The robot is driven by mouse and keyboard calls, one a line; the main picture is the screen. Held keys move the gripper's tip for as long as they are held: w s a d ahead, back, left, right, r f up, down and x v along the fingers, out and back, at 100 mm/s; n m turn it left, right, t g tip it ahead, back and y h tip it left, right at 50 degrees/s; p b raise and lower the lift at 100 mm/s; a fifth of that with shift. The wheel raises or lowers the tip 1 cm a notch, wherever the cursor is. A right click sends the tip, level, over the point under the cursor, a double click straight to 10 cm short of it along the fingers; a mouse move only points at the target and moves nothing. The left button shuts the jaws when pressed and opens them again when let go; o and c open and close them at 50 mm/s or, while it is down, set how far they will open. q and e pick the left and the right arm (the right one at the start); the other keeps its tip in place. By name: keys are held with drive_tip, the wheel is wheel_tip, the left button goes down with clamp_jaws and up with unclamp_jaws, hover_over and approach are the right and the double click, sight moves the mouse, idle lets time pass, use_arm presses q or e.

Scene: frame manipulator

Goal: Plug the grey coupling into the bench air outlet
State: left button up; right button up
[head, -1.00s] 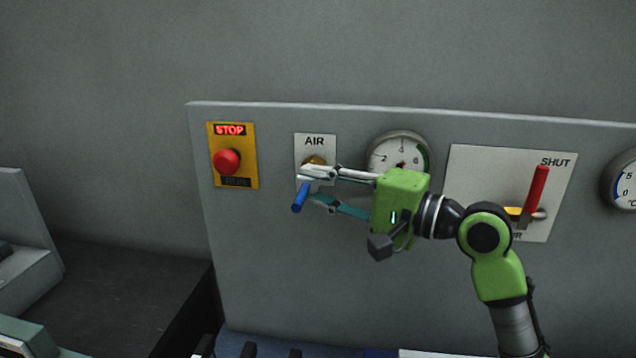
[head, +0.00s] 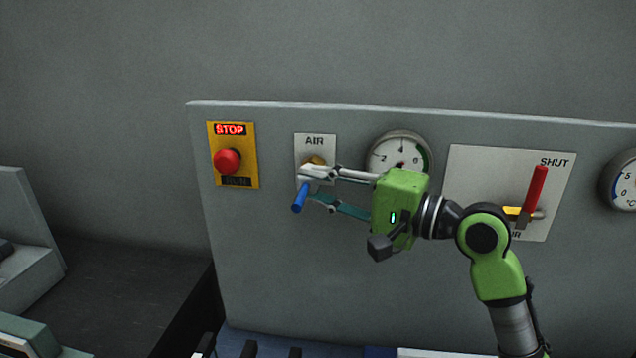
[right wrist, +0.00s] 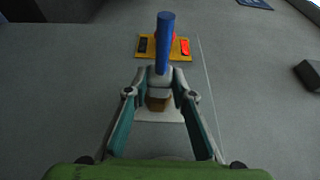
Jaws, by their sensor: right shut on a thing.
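The bench air outlet is a brass fitting (head: 316,160) on a white plate marked AIR (head: 314,141) on the grey upright panel. It also shows as a brown-gold block in the right wrist view (right wrist: 158,104). My right gripper (head: 306,184) is shut on the grey coupling (right wrist: 160,78), right in front of the outlet. A blue stem (head: 300,197) extends from the coupling, away from the panel and slanting down in the head view. The coupling and outlet appear to meet, but I cannot tell how deep any engagement is. The fingers partly hide both. My left gripper is not in view.
A yellow STOP box with a red button (head: 227,161) is left of the outlet. A round gauge (head: 398,156) is close on its right, behind my gripper. Farther right is a red lever (head: 535,190) beside the word SHUT. The panel below the gripper is clear.

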drive_tip(key=shift+w+d, duration=0.15)
drive_tip(key=shift+w, duration=0.5)
drive_tip(key=o, duration=1.1)
drive_tip(key=shift+w, duration=0.1)
drive_tip(key=shift+f, duration=0.1)
drive_tip(key=v, duration=1.2)
